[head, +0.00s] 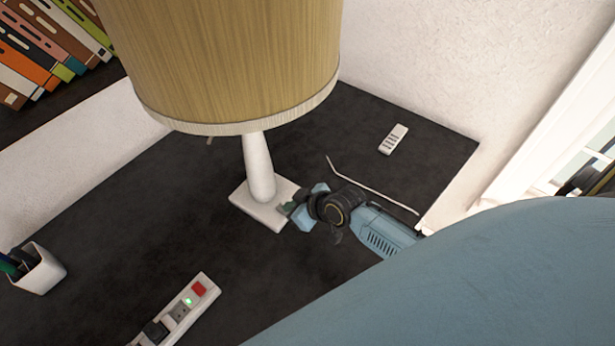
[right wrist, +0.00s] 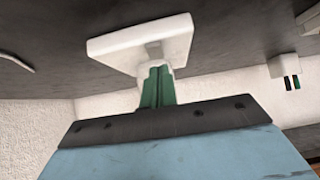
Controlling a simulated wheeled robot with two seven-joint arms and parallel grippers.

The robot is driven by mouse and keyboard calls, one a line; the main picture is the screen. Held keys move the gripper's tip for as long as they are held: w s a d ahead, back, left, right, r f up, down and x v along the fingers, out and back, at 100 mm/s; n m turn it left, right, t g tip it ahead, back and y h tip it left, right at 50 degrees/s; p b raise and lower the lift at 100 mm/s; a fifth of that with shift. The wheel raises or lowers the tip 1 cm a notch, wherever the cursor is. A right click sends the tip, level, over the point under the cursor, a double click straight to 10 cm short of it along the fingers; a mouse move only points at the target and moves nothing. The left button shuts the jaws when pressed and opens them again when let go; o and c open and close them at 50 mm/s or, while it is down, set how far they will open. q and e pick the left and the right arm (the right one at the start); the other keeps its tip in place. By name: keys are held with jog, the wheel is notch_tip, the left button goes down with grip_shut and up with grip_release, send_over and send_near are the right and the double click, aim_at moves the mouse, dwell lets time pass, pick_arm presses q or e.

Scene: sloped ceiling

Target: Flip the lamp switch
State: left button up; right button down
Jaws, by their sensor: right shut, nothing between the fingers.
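The lamp has a wide tan shade (head: 235,65), a white stem (head: 258,165) and a square white base (head: 247,205) on the dark desktop. My right gripper (head: 287,209) is at the right corner of the base, below the shade. In the right wrist view the picture is turned over, and the base (right wrist: 120,44) is at the top. There the green fingers (right wrist: 160,72) are together and empty, with their tips overlapping the base. I cannot tell whether they touch it. A small grey patch shows on the base by the fingertips; I cannot make out a switch clearly. My left gripper is out of view.
A white power strip (head: 208,281) with a red switch and green light lies at the front. A pen cup (head: 40,274) stands at the left. A remote (head: 393,139) and a thin white cord (head: 375,190) lie at the right. Books (head: 45,50) fill the upper left.

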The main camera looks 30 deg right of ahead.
jog(key=p+v, duration=0.1)
jog(key=v, duration=1.1)
jog(key=shift+r, duration=0.15)
jog(key=shift+d, duration=0.1)
